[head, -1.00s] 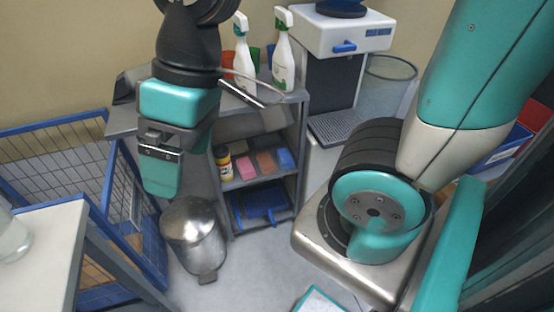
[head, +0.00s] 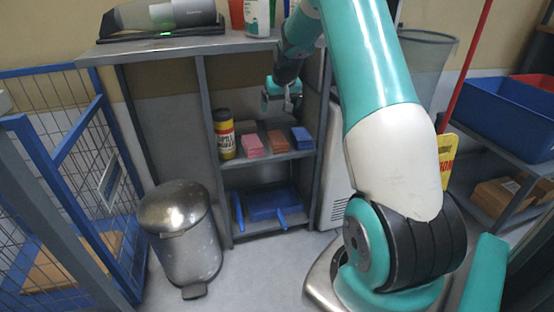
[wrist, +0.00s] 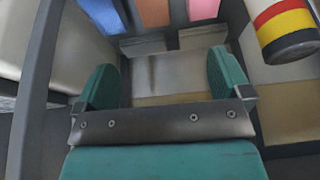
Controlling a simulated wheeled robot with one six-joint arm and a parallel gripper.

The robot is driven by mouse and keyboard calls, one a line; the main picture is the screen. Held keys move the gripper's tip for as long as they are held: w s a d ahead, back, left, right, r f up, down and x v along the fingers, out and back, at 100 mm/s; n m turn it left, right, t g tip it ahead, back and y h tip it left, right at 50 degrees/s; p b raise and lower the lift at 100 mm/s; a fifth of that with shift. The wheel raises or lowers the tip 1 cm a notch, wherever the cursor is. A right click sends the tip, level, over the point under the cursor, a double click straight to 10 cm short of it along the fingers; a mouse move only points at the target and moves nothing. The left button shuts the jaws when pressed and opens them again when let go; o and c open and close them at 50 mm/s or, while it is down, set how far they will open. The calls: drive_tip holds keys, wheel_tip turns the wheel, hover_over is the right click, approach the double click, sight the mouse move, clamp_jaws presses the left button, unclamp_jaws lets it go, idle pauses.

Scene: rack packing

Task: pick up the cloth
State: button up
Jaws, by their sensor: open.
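Small stacks that look like folded cloth lie on the shelf's middle board: a pink stack (head: 252,146), an orange-brown stack (head: 278,142) and a blue stack (head: 302,138). I cannot tell which one is the task's cloth. My gripper (head: 286,106) hangs in front of the shelf, above the orange-brown and blue stacks. In the wrist view, the open, empty jaws (wrist: 165,80) have the blue (wrist: 106,14), orange-brown (wrist: 154,12) and pink (wrist: 203,8) stacks beyond their tips, apart from them.
A yellow, red and black canister (head: 224,134) stands left of the pink stack. The grey shelf (head: 206,120) has a top and uprights around my gripper. Below are a blue dustpan-like tray (head: 268,205) and a metal pedal bin (head: 187,245). A blue wire cage (head: 62,150) stands left.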

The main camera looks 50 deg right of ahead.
wheel_tip(320, 180, down, 3)
drive_tip(key=d, duration=0.2)
drive_tip(key=b, duration=0.4)
approach(277, 137)
drive_tip(key=x, duration=0.4)
drive_tip(key=shift+s+f, duration=0.1)
drive_tip(key=shift+f, duration=0.25)
drive_tip(key=b+x, duration=0.3)
drive_tip(key=x, duration=0.3)
drive_tip(key=shift+r, duration=0.15)
drive_tip(key=c, duration=1.1)
wheel_tip(277, 137, up, 10)
drive_tip(key=p, duration=0.3)
drive_tip(key=shift+p, duration=0.4)
drive_tip(key=o, duration=0.5)
drive_tip(key=c, duration=0.3)
